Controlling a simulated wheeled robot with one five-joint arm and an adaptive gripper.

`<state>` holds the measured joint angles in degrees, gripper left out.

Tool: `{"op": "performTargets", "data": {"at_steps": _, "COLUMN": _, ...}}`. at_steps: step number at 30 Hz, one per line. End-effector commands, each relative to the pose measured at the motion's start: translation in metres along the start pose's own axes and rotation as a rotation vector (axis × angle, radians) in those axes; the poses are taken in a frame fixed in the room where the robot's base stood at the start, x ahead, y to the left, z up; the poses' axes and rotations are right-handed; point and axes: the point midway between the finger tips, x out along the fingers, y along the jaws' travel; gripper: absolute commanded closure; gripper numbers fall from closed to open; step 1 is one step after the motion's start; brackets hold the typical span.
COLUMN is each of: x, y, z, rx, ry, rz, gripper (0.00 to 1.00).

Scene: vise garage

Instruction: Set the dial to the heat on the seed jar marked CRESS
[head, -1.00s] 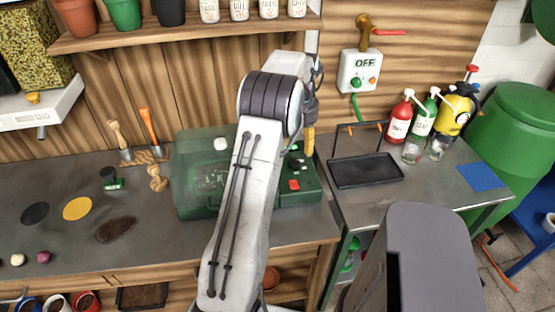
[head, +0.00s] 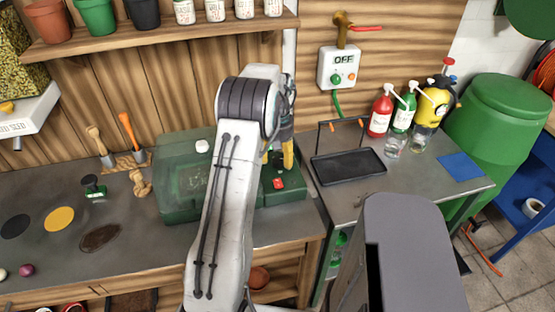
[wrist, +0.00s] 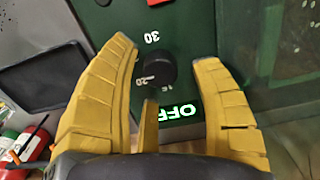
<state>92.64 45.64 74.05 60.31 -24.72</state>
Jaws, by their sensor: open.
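The green heater box (head: 185,205) with its clear lid sits on the bench, a control panel at its right end. In the wrist view, the black dial (wrist: 155,73) is on the green panel, with 30 and 20 printed around it and a further mark partly covered. A lit green OFF display (wrist: 178,112) is beside it. My gripper (wrist: 166,58) is open, its yellow fingers on either side of the dial; contact is unclear. In the head view my gripper (head: 277,155) is over the panel. Seed jars (head: 214,10) stand on the shelf, labels too small to read.
A red switch (head: 278,183) is on the panel's front. A black tray (head: 347,167) with an upright frame is to the right, with red (head: 380,115) and green (head: 403,115) pump bottles beyond. A wall box (head: 343,68) reads OFF.

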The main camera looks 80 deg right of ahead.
Motion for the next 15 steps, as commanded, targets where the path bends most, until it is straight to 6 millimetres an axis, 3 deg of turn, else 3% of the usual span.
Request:
{"op": "performTargets", "data": {"at_steps": 6, "x": 0.013, "y": 0.0, "z": 0.001, "rx": 0.0, "ry": -0.002, "rz": -0.001, "gripper": 0.41}}
{"op": "performTargets", "data": {"at_steps": 15, "x": 0.015, "y": 0.0, "z": 0.0, "rx": 0.0, "ry": 0.0, "rz": 0.0, "gripper": 0.41}}
